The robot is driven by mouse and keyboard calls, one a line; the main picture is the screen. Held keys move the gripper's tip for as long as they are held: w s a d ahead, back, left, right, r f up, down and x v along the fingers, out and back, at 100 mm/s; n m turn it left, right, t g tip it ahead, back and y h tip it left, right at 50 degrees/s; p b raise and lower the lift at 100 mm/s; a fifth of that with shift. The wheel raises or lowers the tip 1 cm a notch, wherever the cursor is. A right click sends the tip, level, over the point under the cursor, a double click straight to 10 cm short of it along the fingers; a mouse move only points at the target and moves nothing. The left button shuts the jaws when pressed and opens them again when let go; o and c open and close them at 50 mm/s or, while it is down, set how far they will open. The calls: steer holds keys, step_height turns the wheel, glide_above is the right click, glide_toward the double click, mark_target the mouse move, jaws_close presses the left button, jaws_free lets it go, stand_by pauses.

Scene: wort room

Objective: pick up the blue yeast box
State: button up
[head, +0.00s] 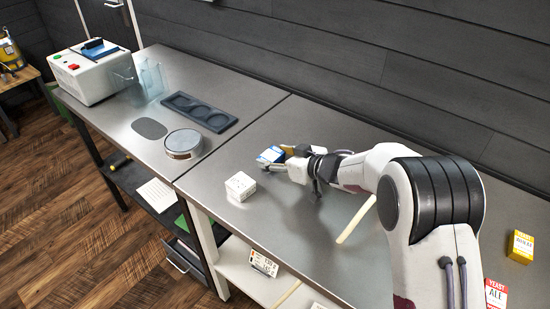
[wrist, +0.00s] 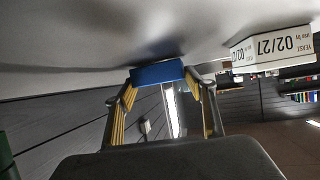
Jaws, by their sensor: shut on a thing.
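The blue yeast box (head: 270,155) is at my gripper's (head: 284,155) fingertips, over the right-hand steel bench; a blue face with a white part shows in the head view. In the wrist view the blue box (wrist: 158,73) spans the space between the two yellow-padded fingers of my gripper (wrist: 160,82), which is shut on it. The bench surface is close by the box; I cannot tell whether they touch. My gripper and arm hide part of the box in the head view.
A white box (head: 240,186) stands near the bench's front edge; a white box marked 02/27 (wrist: 272,48) shows in the wrist view. A wooden stick (head: 356,220) lies near my arm. Yellow (head: 521,246) and red (head: 495,293) boxes stand at right. A dark tray (head: 199,111) lies on the left bench.

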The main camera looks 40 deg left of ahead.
mark_target(275, 158)
steer(key=shift+r, duration=4.8)
